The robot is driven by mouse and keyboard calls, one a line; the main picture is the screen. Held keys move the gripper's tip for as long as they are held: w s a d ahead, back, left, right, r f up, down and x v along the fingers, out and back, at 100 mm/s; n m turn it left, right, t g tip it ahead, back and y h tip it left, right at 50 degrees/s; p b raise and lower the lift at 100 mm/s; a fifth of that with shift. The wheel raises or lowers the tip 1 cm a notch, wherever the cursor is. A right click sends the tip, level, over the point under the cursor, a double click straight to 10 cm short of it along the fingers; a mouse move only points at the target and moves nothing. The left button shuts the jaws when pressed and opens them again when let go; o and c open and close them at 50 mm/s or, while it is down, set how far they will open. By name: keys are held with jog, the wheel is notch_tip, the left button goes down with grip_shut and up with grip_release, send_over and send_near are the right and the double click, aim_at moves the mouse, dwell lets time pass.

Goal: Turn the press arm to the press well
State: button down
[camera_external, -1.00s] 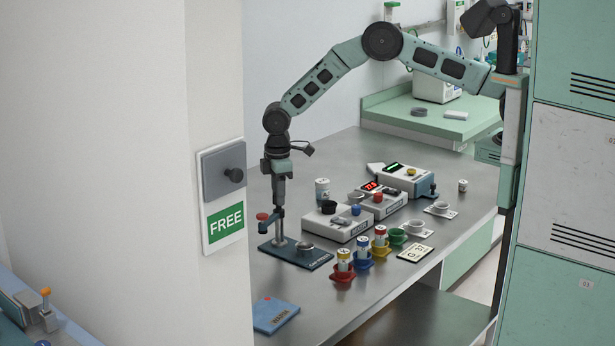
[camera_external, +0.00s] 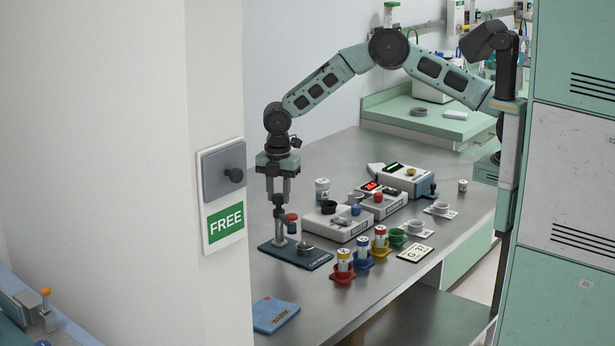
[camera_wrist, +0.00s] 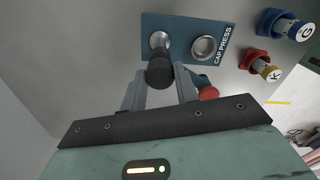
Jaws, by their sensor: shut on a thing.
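The cap press has a dark blue base plate (camera_external: 318,263), an upright post and a round metal press well (camera_external: 305,246); the plate (camera_wrist: 226,28) and well (camera_wrist: 205,47) also show in the wrist view. Its press arm, with a red knob (camera_external: 291,217), points right from the post top, toward the well's side. In the wrist view the red knob (camera_wrist: 208,93) shows just past my right finger. My fingers partly hide the arm, so exact alignment over the well is unclear.
Red, blue and yellow cups with vials (camera_external: 342,268) stand right of the press. White devices (camera_external: 337,222) stand behind it. A blue booklet (camera_external: 274,314) lies near the front. A wall with a FREE sign (camera_external: 225,222) rises at the left.

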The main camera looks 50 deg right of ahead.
jog(key=n, duration=0.5)
jog(key=shift+b, duration=0.3)
dwell(0.4)
jog(key=c, duration=1.1)
grip_release()
jog(key=shift+o, duration=0.2)
notch_tip(320, 180, up, 18)
jog(key=b, duration=0.3)
jog(key=shift+f+b, duration=0.25)
jog(key=shift+b, duration=0.05)
